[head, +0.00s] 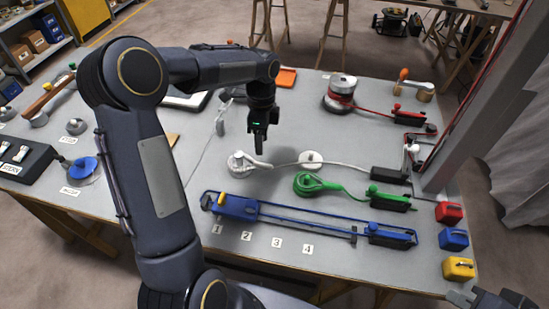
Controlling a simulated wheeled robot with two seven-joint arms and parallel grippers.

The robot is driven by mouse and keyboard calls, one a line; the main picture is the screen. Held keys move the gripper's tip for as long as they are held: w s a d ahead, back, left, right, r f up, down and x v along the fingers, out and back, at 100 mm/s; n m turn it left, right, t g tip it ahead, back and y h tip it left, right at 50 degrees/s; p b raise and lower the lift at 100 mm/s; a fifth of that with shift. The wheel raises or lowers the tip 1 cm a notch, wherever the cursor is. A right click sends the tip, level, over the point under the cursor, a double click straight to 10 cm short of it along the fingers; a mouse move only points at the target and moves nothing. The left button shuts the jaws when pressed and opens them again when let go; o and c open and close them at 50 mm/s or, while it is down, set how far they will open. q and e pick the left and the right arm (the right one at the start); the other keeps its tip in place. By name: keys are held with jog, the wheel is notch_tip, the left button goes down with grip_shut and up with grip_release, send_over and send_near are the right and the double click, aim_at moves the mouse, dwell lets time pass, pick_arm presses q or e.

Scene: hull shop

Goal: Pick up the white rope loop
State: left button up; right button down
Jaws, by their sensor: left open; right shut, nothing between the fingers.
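The white rope loop (240,163) lies on the grey table near the middle, around or on a pale round base; I cannot tell which. Its white rope runs right past a white disc (311,158) to a black block (389,175). My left gripper (260,148) is open and points down just above the right side of the loop, its fingertips hiding a little of it. I cannot tell whether it touches the rope. My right gripper (490,298) is partly in view at the bottom right corner, shut and empty, away from the loop.
A green loop (308,184) lies just right of the white one. A blue slide rail (290,215) lies in front. A red-roped drum (340,92) stands behind. Red, blue and yellow blocks sit at the right edge by a grey post (480,110).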

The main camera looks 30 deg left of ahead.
pick_arm(q)
jog(key=shift+m, duration=0.3)
jog(key=f, duration=0.8)
jog(key=shift+s+d+f+p, duration=0.2)
jog(key=shift+d+f+p, duration=0.05)
jog(key=shift+d+p, duration=0.15)
jog(key=shift+a, duration=0.1)
jog(key=shift+c, duration=0.4)
grip_shut()
